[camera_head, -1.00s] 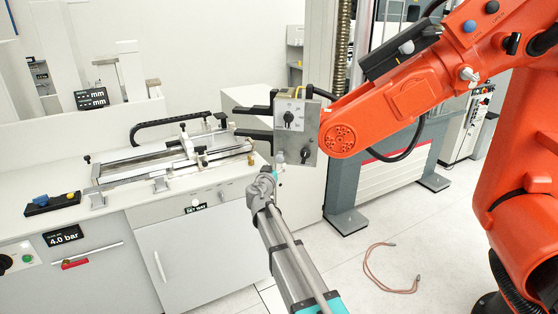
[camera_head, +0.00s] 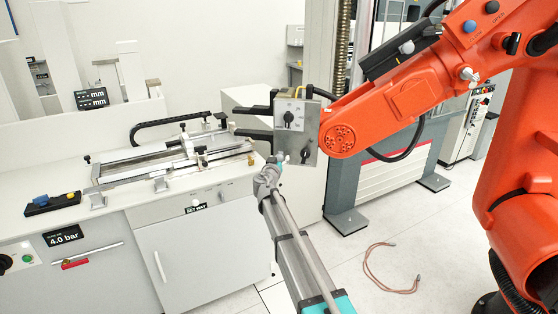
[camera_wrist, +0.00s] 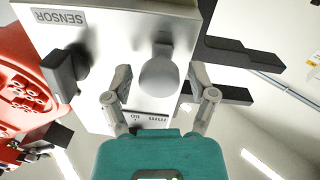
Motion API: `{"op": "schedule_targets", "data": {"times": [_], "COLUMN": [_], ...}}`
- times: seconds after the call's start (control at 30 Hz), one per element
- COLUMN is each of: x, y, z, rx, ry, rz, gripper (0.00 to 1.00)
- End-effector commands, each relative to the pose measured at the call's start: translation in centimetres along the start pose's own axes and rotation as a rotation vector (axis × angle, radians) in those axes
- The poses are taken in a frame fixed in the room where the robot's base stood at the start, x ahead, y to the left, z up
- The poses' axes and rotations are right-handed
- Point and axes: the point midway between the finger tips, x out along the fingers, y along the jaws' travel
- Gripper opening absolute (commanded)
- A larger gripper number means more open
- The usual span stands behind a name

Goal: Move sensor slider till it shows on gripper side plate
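The side plate (camera_head: 296,132) is a light grey panel on the front of the gripper unit beside the orange arm. In the head view it carries an upper dark knob (camera_head: 289,117) and a lower knob (camera_head: 305,155). In the wrist view a SENSOR label (camera_wrist: 60,17), a dark lever knob (camera_wrist: 65,72) and a rounded grey knob (camera_wrist: 158,74) show on the plate (camera_wrist: 110,45). My gripper (camera_wrist: 160,76) is open, with one finger on each side of the rounded knob and visible gaps. In the head view my gripper (camera_head: 274,168) is just below and left of the plate.
The orange arm (camera_head: 410,98) stands right of the plate. Two dark jaws (camera_head: 254,122) stick out left of it. A bench (camera_head: 205,255) with a metal fixture (camera_head: 165,160) is at left. A reddish cable (camera_head: 370,270) lies on the floor.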

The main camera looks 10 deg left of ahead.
Motion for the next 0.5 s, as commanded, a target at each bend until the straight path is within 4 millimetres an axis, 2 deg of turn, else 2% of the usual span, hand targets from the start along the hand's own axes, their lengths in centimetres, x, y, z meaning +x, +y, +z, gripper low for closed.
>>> {"op": "schedule_targets", "data": {"times": [0.03, 0.3, 0.33, 0.5], "x": [-0.01, 0.00, 0.00, 0.01], "y": [-0.01, -0.01, -0.01, 0.01], "z": [0.00, 0.00, 0.00, -0.20], "rx": [0.000, 0.000, 0.000, 0.000], "ry": [0.000, 0.000, 0.000, 0.000], "rz": [0.000, 0.000, 0.000, 0.000], "gripper": [0.54, 0.04, 0.00, 0.00]}}
